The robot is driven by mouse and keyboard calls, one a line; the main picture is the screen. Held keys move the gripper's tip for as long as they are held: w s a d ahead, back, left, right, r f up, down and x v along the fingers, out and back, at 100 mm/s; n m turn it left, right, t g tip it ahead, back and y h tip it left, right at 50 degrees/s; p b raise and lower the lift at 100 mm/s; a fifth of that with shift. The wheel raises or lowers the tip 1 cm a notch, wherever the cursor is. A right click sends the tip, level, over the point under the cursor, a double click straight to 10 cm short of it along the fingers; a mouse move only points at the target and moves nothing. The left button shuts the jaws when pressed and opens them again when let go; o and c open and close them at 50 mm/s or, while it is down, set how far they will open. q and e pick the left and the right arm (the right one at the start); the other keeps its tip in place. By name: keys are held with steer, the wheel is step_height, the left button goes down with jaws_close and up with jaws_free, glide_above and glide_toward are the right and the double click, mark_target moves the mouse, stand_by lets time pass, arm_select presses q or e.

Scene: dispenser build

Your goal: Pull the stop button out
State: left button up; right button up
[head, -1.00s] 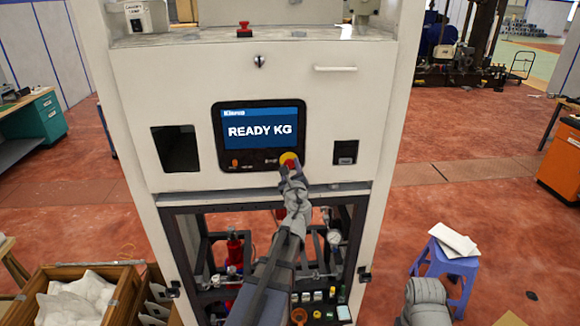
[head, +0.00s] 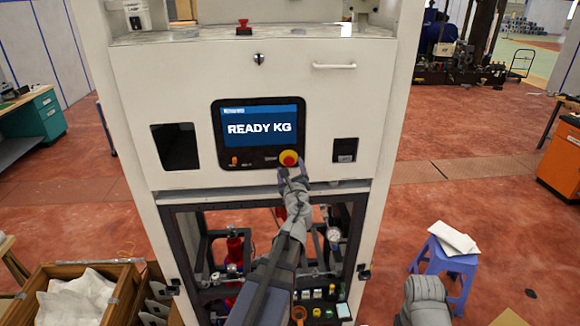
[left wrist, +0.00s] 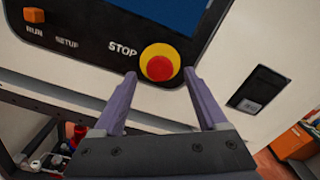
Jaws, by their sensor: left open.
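The stop button (head: 288,158) is a red cap on a yellow ring at the lower right of the dark control panel. It also shows in the left wrist view (left wrist: 159,67), right of the word STOP. My left gripper (head: 293,173) is just below the button in the head view. In the left wrist view its two purple-grey fingers (left wrist: 161,75) are open, pointing at the panel, with the button beyond and between their tips. The fingers look clear of the button. The panel screen (head: 260,127) reads READY KG.
An orange RUN switch (left wrist: 34,15) sits left of the button, and a dark slot (head: 345,151) sits right of it. Below is an open bay with gauges and pipes. A blue stool (head: 446,263) stands right, a wooden crate (head: 120,290) lower left.

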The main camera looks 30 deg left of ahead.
arm_select(q)
steer(key=v, duration=0.6)
steer(key=shift+w, duration=0.1)
steer(key=s+d+f+n+g+h+b, duration=0.1)
steer(key=s+d+f+n+g+b, duration=0.3)
steer(key=f, duration=0.4)
steer(key=s+d+f+n+g+h+b, duration=0.1)
steer(key=d+f+n+g+b, duration=0.2)
steer(key=f+n, duration=0.45)
steer(key=s+d+f+n+g+h+b, duration=0.1)
steer(key=s+d+f+n+b, duration=0.25)
steer(key=d+f, duration=0.45)
steer(key=s+d+f+n+g+h+b, duration=0.5)
steer(key=s+d+f+g+b, duration=0.1)
steer(key=s+d+f, duration=0.7)
steer(key=shift+s+d+f+g+h, duration=0.4)
steer(key=shift+d+f+g, duration=0.2)
steer(key=shift+d+f, duration=0.45)
steer(key=shift+r, duration=0.1)
stand_by(0.4)
